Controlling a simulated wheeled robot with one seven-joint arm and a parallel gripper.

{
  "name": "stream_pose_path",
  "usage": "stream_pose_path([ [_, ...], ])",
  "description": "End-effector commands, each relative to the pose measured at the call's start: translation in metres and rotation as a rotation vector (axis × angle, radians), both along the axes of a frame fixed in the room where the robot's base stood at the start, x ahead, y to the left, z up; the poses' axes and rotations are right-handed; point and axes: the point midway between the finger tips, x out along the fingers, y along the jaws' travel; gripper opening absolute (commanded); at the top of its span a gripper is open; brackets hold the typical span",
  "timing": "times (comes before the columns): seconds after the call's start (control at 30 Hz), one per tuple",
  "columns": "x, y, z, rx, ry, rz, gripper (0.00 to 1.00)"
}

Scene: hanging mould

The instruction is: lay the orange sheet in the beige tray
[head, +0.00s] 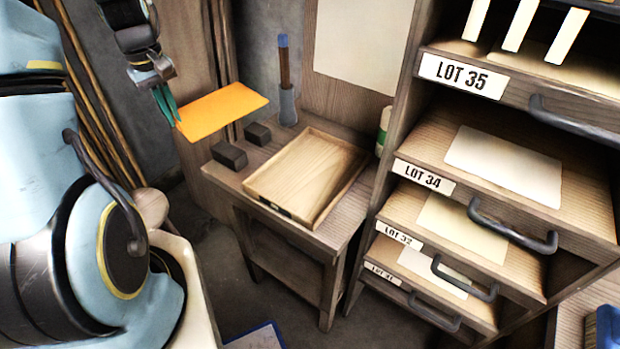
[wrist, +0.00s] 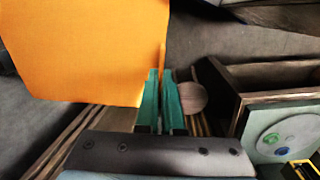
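The orange sheet (head: 222,110) is flat and roughly level in the air, left of and above the small table. My gripper (head: 170,112) has teal fingers at the sheet's left edge. In the wrist view the fingers (wrist: 162,76) are close together with a thin orange edge between them, and the sheet (wrist: 90,45) spreads to the upper left. The beige tray (head: 262,188), shallow and wooden, lies empty on the table, to the lower right of the sheet and apart from it.
Two dark blocks (head: 229,155) (head: 257,134) sit left of the tray on the small table (head: 350,208). A grey holder (head: 288,105) with a blue-tipped stick stands behind. At right is a rack with pulled-out labelled drawers (head: 415,176) holding pale sheets.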

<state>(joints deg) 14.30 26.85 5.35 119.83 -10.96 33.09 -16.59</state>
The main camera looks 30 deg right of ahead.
Motion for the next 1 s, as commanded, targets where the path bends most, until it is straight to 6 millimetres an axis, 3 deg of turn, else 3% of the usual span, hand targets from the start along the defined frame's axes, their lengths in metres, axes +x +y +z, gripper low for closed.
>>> stream_pose_path([
  [0.27, -0.015, -0.103, 0.007, 0.007, -0.001, 0.291, 0.0],
  [0.4, -0.038, -0.154, 0.014, 0.013, -0.002, 0.463, 0.0],
  [0.5, -0.064, -0.181, 0.003, 0.025, 0.001, 0.499, 0.0],
  [0.63, -0.101, -0.2, -0.029, 0.045, 0.005, 0.417, 0.0],
  [0.8, -0.136, -0.208, -0.062, 0.062, 0.01, 0.278, 0.0],
  [1.0, -0.147, -0.208, -0.095, 0.068, 0.015, 0.222, 0.0],
])
